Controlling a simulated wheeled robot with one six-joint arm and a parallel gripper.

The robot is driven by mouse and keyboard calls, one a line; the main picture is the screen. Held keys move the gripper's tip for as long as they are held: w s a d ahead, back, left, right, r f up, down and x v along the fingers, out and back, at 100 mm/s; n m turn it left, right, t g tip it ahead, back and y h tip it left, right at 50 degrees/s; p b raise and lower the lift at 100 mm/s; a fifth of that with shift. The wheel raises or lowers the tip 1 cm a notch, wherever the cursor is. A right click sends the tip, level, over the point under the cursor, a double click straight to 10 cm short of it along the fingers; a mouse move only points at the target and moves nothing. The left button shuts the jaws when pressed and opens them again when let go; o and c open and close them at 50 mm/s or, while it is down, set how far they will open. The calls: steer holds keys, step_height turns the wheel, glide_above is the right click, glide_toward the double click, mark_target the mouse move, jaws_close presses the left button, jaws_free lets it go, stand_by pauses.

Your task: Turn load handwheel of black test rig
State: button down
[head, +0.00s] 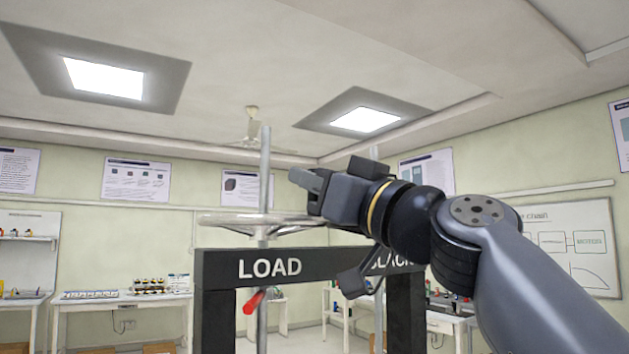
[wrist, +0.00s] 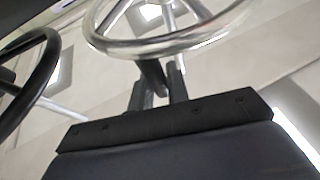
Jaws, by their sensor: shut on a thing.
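The black test rig (head: 225,262) stands ahead, with "LOAD" in white on its crossbeam. The silver load handwheel (head: 225,219) lies flat above the beam, around an upright metal rod (head: 265,185). My gripper (head: 305,182) is at the wheel's right side and hides part of its rim. The exact contact is partly hidden.
A black wheel (wrist: 45,80) shows at the left of the wrist view. A red piece (head: 254,302) sits by the rod below the beam. White tables (head: 120,300) with lab items stand along the back wall. A whiteboard (head: 570,245) hangs at right.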

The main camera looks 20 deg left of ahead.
steer(key=shift+s+m+t, duration=0.25)
steer(key=shift+m+t, duration=0.05)
steer(key=shift+t, duration=0.2)
steer(key=c, duration=1.4)
jaws_free()
steer(key=shift+o, duration=0.2)
steer(key=shift+s+d+f+b, duration=0.1)
steer(key=shift+d+f+b, duration=0.1)
steer(key=shift+b, duration=0.15)
steer(key=b+v, duration=0.5)
steer(key=v, duration=0.5)
steer(key=shift+s+b, duration=0.15)
steer(key=shift+b, duration=0.15)
steer(key=shift+r, duration=0.2)
